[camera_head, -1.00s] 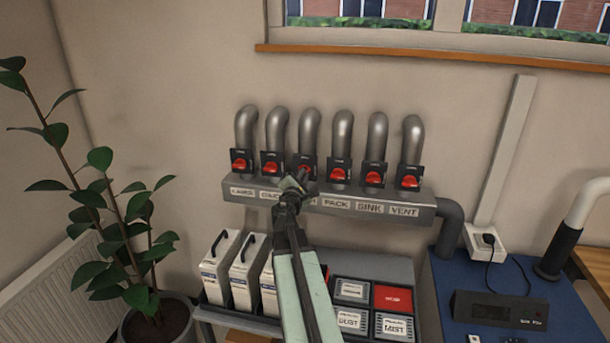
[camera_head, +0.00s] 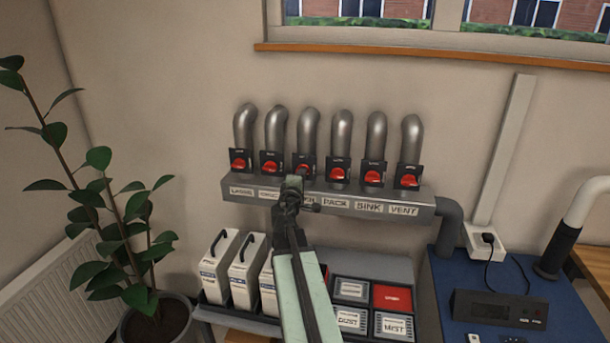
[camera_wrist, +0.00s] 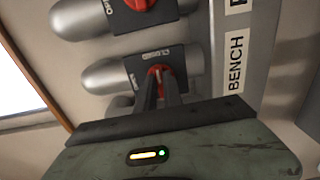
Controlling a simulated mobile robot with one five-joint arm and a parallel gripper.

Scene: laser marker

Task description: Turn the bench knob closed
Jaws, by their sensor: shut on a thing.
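The bench knob is the red knob (camera_wrist: 159,71) on a black plate beside the BENCH label (camera_wrist: 236,62) in the wrist view. In the head view it is the third red knob (camera_head: 304,168) from the left, and my arm partly covers it and its label. My gripper (camera_wrist: 161,82) is shut on the bench knob, with its two dark fingers on either side of it. In the head view my gripper (camera_head: 298,176) reaches up to the knob from below. The knob's exact angle is partly hidden by the fingers.
Several other red knobs sit in the same row, close on both sides, including the PACK knob (camera_head: 338,174). Grey bent pipes (camera_head: 310,130) rise behind them. White upright cases (camera_head: 218,268) and labelled boxes (camera_head: 352,290) stand on the shelf below. A plant (camera_head: 125,240) is at left.

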